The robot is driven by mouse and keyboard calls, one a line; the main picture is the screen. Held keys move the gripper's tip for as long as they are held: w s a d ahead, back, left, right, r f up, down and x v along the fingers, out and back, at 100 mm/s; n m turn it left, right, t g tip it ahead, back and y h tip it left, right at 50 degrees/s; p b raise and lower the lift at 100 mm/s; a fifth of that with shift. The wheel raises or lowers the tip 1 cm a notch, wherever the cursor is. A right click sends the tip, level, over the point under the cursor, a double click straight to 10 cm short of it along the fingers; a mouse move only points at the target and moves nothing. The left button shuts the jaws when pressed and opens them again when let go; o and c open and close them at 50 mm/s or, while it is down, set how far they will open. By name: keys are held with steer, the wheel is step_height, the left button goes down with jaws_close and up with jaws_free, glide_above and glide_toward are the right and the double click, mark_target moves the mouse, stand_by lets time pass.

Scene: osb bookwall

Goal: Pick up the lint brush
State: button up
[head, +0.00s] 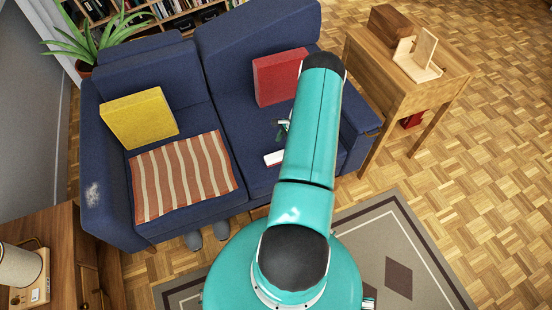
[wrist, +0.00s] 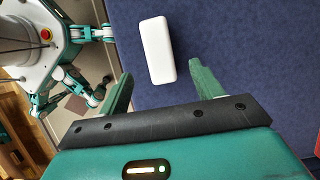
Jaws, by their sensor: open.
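The lint brush appears to be a white, rounded, oblong piece lying on the blue sofa's right seat, partly hidden by my arm in the head view (head: 273,158). A red edge shows on it there. In the wrist view the whole white top of the lint brush (wrist: 157,45) shows on the blue cloth. My gripper (wrist: 161,70) is open and empty, with its two green fingers on either side of the brush's near end in the picture. I cannot tell the height between them. In the head view my arm hides most of the gripper.
The blue sofa (head: 190,95) holds a yellow cushion (head: 140,118), a striped blanket (head: 182,176) and a red cushion (head: 278,77). A whitish patch (head: 92,193) marks its left arm. A wooden side table (head: 440,88) stands right; a patterned rug (head: 405,240) lies in front.

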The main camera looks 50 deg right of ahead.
mark_target(277, 155)
steer(key=x, duration=0.7)
steer(key=shift+a+f, duration=0.1)
steer(key=shift+a, duration=0.15)
steer(key=shift+w+a+f, duration=0.1)
steer(key=shift+f, duration=0.2)
steer(key=shift+f, duration=0.25)
steer(key=c, duration=1.2)
steer(key=shift+o, duration=0.2)
steer(key=shift+r, duration=0.15)
